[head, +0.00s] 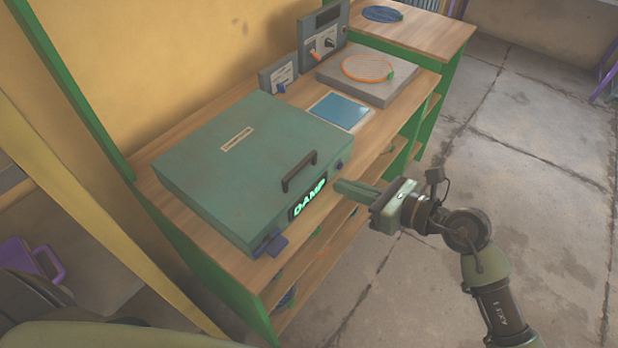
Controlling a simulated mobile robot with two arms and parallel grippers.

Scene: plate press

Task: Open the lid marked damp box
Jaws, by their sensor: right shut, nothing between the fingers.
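The damp box (225,195) is a teal-green box on the wooden bench, with a glowing green DAMP sign (309,199) on its front. Its lid (232,160) lies flat and closed. A dark bar handle (299,171) stands on the lid near the front edge. A blue tab (270,244) sticks out at the front left corner, and a dark round knob (339,165) is at the front right. My right gripper (340,186) is shut and empty, just in front of the box to the right of the sign, apart from the handle. My left gripper is not in view.
Behind the box are a blue plate (341,111), a grey slab (369,77) with an orange ring (367,68), and upright control panels (323,36). A yellow wall and green post (75,85) border the left. Concrete floor (540,180) is open to the right.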

